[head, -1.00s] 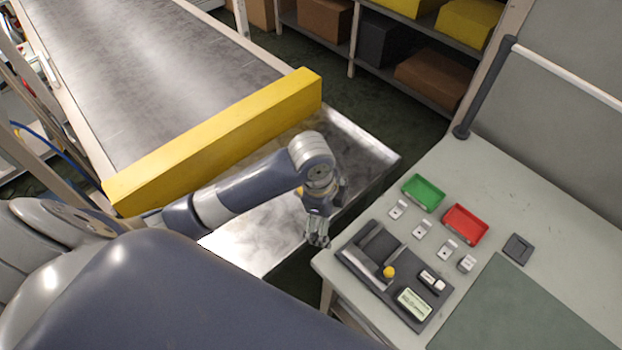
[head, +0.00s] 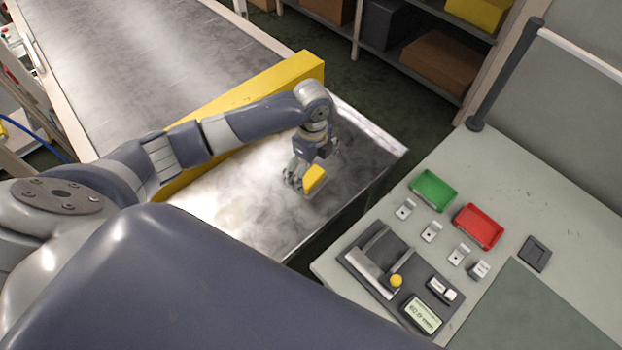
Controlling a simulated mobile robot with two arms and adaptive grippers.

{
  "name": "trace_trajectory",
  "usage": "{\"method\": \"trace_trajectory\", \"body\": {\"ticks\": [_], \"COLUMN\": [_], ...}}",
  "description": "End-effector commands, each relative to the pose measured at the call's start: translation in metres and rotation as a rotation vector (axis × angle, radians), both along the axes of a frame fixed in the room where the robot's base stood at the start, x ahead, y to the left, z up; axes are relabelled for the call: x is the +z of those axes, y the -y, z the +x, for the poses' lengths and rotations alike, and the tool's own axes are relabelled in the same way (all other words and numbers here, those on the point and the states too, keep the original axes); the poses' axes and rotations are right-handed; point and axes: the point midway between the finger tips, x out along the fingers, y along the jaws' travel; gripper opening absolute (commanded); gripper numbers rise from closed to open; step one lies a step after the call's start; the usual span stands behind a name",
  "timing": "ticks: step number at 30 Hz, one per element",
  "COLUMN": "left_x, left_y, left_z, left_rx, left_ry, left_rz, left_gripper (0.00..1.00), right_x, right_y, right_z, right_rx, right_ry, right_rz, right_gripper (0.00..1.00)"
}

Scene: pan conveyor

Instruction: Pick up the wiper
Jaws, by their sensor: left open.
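The wiper, a small yellow block (head: 315,178) with a grey base, is on the bare metal tray (head: 240,203) at the end of the conveyor. My left gripper (head: 303,177) reaches down over the tray from above and is open. Its fingers are right at the wiper and hide part of it. I cannot tell whether the wiper lies between the fingers or just beside them. My right gripper is not in view.
A yellow bar (head: 240,105) crosses the conveyor end (head: 150,70) behind my left arm. To the right, a workbench (head: 540,190) holds a green bin (head: 433,191), a red bin (head: 479,227), small metal pieces and a weighing device (head: 385,265). A dark floor gap separates tray and bench.

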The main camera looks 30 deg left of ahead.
Motion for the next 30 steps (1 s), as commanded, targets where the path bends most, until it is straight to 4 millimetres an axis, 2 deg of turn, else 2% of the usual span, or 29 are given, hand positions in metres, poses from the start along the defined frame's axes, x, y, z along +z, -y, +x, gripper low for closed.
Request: {"method": "trace_trajectory", "body": {"ticks": [4, 8, 17, 24, 25, 30], "left_x": [-0.022, -0.039, -0.045, -0.045, -0.045, -0.046], "left_y": [0.0, 0.0, 0.0, 0.0, 0.0, 0.0], "left_z": [-0.002, -0.001, 0.0, 0.0, -0.001, -0.001], "left_rx": [0.001, 0.002, 0.0, 0.0, 0.0, 0.0], "left_ry": [-0.006, -0.002, 0.0, 0.0, 0.0, -0.002], "left_rz": [0.001, 0.001, 0.002, 0.002, 0.002, 0.001], "left_gripper": [0.98, 0.98, 0.98, 0.44, 0.41, 0.41], "right_x": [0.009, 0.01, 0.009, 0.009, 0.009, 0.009], "right_y": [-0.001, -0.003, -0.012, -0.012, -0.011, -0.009], "right_z": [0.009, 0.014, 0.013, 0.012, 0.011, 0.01], "right_rx": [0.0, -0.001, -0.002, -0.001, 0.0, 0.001], "right_ry": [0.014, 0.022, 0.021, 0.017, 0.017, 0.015], "right_rz": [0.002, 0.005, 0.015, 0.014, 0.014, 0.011], "right_gripper": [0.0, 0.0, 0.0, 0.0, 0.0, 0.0]}}
